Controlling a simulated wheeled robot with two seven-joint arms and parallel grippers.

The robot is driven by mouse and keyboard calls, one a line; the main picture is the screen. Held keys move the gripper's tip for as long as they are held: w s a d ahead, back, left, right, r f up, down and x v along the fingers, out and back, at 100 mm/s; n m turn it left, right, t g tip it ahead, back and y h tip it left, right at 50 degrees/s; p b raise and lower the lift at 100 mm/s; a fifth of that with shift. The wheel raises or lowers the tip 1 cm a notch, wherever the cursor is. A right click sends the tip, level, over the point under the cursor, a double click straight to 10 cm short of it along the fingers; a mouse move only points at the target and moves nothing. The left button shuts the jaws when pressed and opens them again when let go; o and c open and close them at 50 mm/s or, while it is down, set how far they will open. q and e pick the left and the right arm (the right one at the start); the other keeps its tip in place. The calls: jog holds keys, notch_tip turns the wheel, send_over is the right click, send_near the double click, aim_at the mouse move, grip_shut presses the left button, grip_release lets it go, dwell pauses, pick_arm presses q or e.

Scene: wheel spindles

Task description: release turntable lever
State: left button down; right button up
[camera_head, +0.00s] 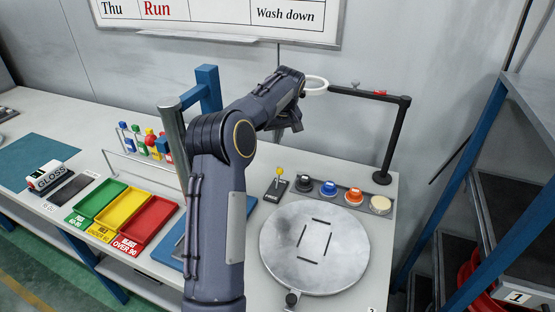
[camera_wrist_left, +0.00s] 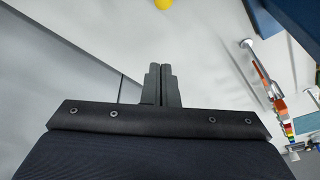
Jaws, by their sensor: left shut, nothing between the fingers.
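The round grey turntable (camera_head: 314,262) lies on the white bench. A lever with a yellow knob (camera_head: 279,171) stands upright on a small dark base just behind it. A small dark knob (camera_head: 292,298) sits at the turntable's front edge; I cannot tell which of the two is the turntable lever. My left gripper (camera_head: 295,126) is in the air behind the yellow-knobbed lever, apart from it. In the left wrist view its fingers (camera_wrist_left: 161,68) are shut and empty. A yellow ball shape (camera_wrist_left: 163,4) shows beyond them, cut off at the top edge.
Black, blue, orange and cream buttons (camera_head: 381,205) line up behind the turntable. A black post (camera_head: 394,145) with an arm and a white ring (camera_head: 315,85) stands at the back. Green, yellow and red trays (camera_head: 148,225) lie left. A blue-framed rack stands right.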

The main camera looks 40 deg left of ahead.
aim_at(278, 179)
pick_arm(q)
jog(key=shift+f, duration=0.1)
jog(key=p+x, duration=0.2)
jog(key=x, duration=0.7)
jog(key=shift+d+f+p, duration=0.1)
jog(key=shift+f+p, duration=0.2)
jog(key=shift+f, duration=0.05)
jog(key=d, duration=0.1)
jog(key=s+d, duration=0.1)
jog(key=shift+s+d+r+p, duration=0.15)
jog(key=shift+s+d+p, duration=0.2)
jog(key=shift+p, duration=0.05)
jog(key=shift+s+d, duration=0.1)
jog(key=shift+d, duration=0.1)
